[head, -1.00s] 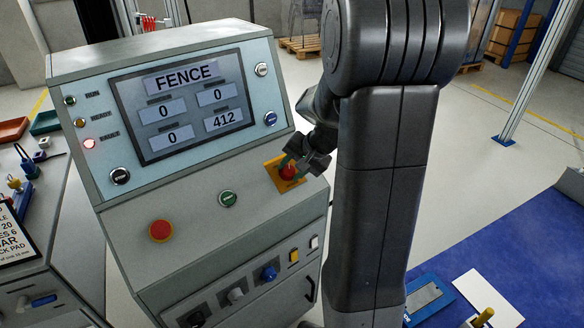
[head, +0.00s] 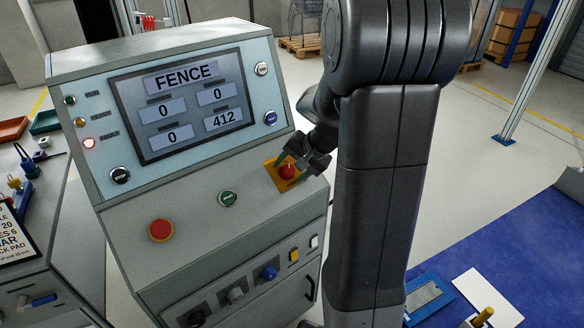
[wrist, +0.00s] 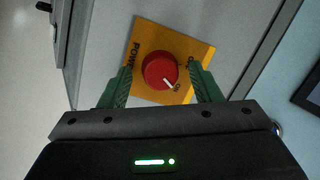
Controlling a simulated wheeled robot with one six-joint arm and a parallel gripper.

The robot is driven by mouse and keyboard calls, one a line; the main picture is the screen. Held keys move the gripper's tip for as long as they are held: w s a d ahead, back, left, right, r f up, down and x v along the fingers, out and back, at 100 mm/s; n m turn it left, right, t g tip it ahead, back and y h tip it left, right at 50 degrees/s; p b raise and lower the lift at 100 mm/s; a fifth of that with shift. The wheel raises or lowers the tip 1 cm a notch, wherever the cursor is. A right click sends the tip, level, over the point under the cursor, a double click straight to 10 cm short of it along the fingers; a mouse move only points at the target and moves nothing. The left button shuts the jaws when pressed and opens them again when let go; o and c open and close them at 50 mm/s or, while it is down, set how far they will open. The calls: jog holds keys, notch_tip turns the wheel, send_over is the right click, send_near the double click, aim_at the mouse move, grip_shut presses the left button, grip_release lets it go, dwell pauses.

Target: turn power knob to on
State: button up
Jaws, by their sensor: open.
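The round red power knob (head: 288,172) sits on an orange-yellow plate (head: 277,186) at the right of the console's sloped panel. In the wrist view the knob (wrist: 158,68) shows a white pointer line toward the lower right, at lettering that seems to read ON. The plate (wrist: 147,35) also bears POWER lettering and another, partly legible label. My gripper (head: 300,166) is at the knob with its green fingers open. In the wrist view the fingers (wrist: 160,78) stand on either side of the knob, with visible gaps.
The grey console (head: 190,225) has a screen (head: 180,105) reading FENCE, a lit red lamp (head: 89,143), a green button (head: 228,198) and a red mushroom button (head: 160,230). Small knobs and switches line its lower front. A blue mat (head: 520,240) lies at right.

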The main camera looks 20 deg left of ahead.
jog(key=v, duration=1.3)
jog(key=shift+r+p, duration=0.35)
jog(key=shift+p, duration=0.1)
jog(key=shift+d+f, duration=0.1)
jog(key=b+x, duration=0.1)
jog(key=x, duration=1.2)
jog(key=shift+f, duration=0.35)
